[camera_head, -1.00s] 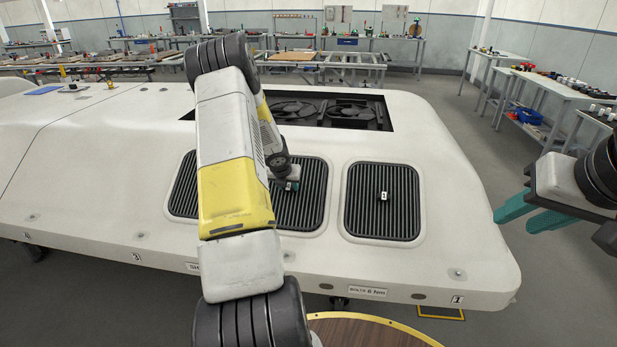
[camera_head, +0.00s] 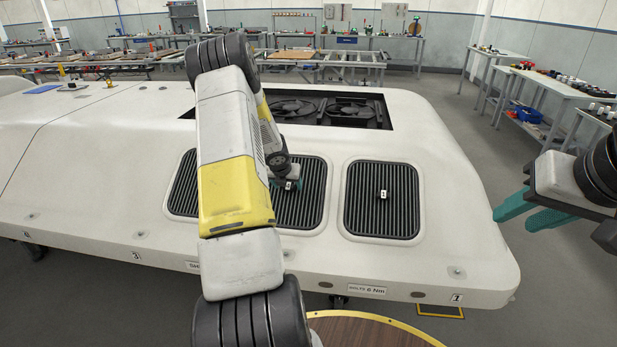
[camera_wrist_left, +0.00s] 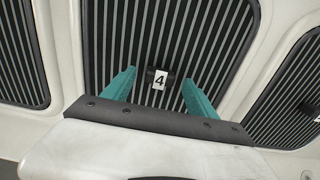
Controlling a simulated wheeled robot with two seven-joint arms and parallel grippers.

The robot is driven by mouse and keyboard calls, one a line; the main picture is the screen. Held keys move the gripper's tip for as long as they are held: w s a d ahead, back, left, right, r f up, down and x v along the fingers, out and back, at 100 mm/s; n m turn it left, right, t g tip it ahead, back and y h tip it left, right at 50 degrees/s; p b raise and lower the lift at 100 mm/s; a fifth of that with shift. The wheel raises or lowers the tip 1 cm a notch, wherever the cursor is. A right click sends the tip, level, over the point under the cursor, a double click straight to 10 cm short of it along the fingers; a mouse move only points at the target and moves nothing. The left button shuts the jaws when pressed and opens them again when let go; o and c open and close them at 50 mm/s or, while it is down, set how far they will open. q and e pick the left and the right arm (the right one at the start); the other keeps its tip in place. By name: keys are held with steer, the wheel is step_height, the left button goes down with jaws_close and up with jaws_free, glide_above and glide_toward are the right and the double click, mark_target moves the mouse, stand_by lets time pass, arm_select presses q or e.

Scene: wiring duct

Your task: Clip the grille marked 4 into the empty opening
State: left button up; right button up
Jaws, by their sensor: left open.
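The grille marked 4 (camera_wrist_left: 180,60) is a dark, ribbed panel lying in the white housing, with a small knob and number tag (camera_wrist_left: 160,80) at its middle. In the head view the same grille (camera_head: 312,200) shows right of my left arm, which hides part of it. My left gripper (camera_wrist_left: 160,86) is open, its teal fingers on either side of the tag; I cannot tell whether they touch the knob. In the head view this gripper (camera_head: 289,184) is mostly hidden behind the arm. My right gripper (camera_head: 513,221) is open and empty, off the housing's right side.
Another tagged grille (camera_head: 400,212) lies to the right, and a third (camera_head: 183,190) is partly hidden left of my arm. A dark rectangular opening with fans (camera_head: 352,112) is at the back of the white housing (camera_head: 100,190). A round wooden top (camera_head: 365,333) stands in front.

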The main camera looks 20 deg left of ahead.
arm_select(q)
steer(key=a+v, duration=0.1)
steer(key=v, duration=0.6)
steer(key=shift+d, duration=0.5)
steer(key=shift+r, duration=0.1)
steer(key=s+d+r+n+y, duration=0.1)
steer(key=s+d+r+n, duration=0.4)
steer(key=r+n, duration=0.3)
steer(key=s+d+r+n, duration=0.5)
steer(key=r+n, duration=0.1)
steer(key=r, duration=0.5)
steer(key=s+d+r+n+h, duration=0.2)
steer(key=s+d+r+n, duration=0.1)
steer(key=s+d+n, duration=0.5)
steer(key=s+d+r+n+h, duration=0.2)
steer(key=s+d+n, duration=0.7)
steer(key=s, duration=0.5)
steer(key=shift+s+r+n+h, duration=0.2)
steer(key=shift+r+n+h, duration=0.3)
steer(key=shift+n, duration=0.3)
